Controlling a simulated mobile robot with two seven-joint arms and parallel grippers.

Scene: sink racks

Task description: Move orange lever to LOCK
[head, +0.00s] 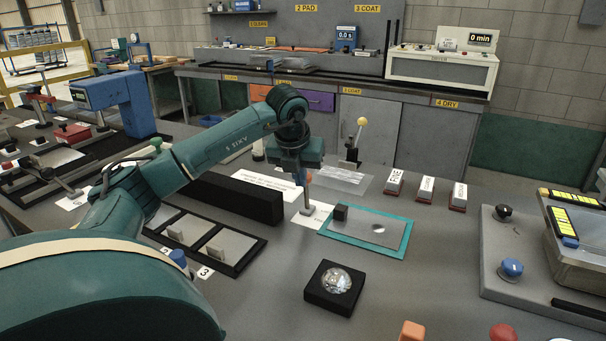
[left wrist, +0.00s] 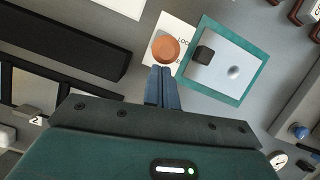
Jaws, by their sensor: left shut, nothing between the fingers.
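The orange lever's round knob (left wrist: 166,50) shows from above in the left wrist view, over a white card (left wrist: 183,28) with partly covered lettering that seems to begin "LOC". In the head view only a bit of the orange knob (head: 308,176) shows beside my fingers, above a small grey base (head: 316,208). My left gripper (head: 299,182) points down next to the knob, its fingers closed together and empty. In the left wrist view its fingertips (left wrist: 162,72) lie just by the knob's edge; I cannot tell whether they touch. My right gripper is out of view.
A teal-edged plate (head: 405,236) with a small black block lies right of the lever. A long black bar (head: 232,196) lies to the left. A black-based dome (head: 333,287) stands in front. A yellow-knobbed lever (head: 361,122) stands behind. Bare table lies right of the plate.

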